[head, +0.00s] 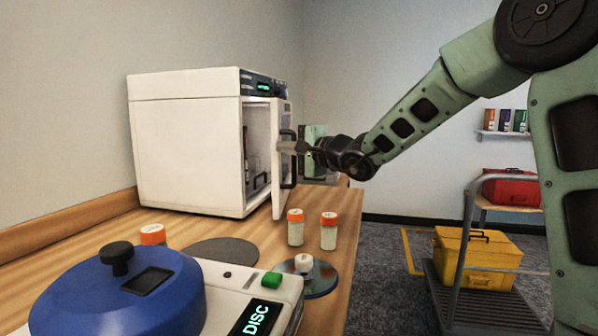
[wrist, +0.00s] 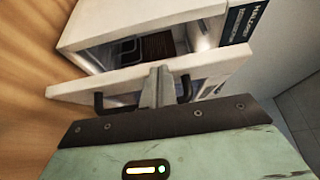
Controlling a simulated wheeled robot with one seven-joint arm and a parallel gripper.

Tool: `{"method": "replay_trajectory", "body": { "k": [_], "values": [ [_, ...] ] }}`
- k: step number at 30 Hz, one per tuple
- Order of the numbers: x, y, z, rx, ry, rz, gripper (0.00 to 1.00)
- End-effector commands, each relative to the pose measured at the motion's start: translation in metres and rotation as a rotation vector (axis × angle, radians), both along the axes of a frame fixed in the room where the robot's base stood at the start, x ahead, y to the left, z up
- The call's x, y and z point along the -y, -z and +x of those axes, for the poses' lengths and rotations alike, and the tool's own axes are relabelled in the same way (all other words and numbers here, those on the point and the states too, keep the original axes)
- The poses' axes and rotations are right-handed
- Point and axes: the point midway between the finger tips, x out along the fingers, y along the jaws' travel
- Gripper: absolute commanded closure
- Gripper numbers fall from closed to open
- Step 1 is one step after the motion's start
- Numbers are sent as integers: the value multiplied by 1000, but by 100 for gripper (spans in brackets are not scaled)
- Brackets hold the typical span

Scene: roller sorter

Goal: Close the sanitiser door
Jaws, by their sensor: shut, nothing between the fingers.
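The sanitiser (head: 185,145) is a white box with a dark control panel on the wooden bench, at the left in the head view. Its door (head: 279,165) stands partly open, hinged on the right side, with a black handle (head: 291,160) on its outer face. The wrist view shows the door edge-on (wrist: 130,80) with the opening behind it. My gripper (head: 286,147) is shut and empty, its fingertips at the door's outer face close to the handle; in the wrist view the fingers (wrist: 158,85) overlap the door between the handle's ends. I cannot tell whether they touch.
Two orange-capped jars (head: 296,227) stand on the bench in front of the door. A blue-lidded device (head: 120,290) and a glass disc (head: 306,275) are nearer. A yellow case (head: 475,258) rests on a cart at the right. Carpeted floor lies beyond the bench edge.

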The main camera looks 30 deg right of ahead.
Motion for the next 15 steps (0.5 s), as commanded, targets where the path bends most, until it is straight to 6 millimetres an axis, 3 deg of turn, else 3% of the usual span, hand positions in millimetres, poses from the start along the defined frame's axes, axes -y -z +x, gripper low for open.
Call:
{"method": "replay_trajectory", "body": {
  "k": [2,15],
  "values": [
    [-10,10,3,5,14,-2,100],
    [-38,6,20,3,96,-1,100]
  ]
}}
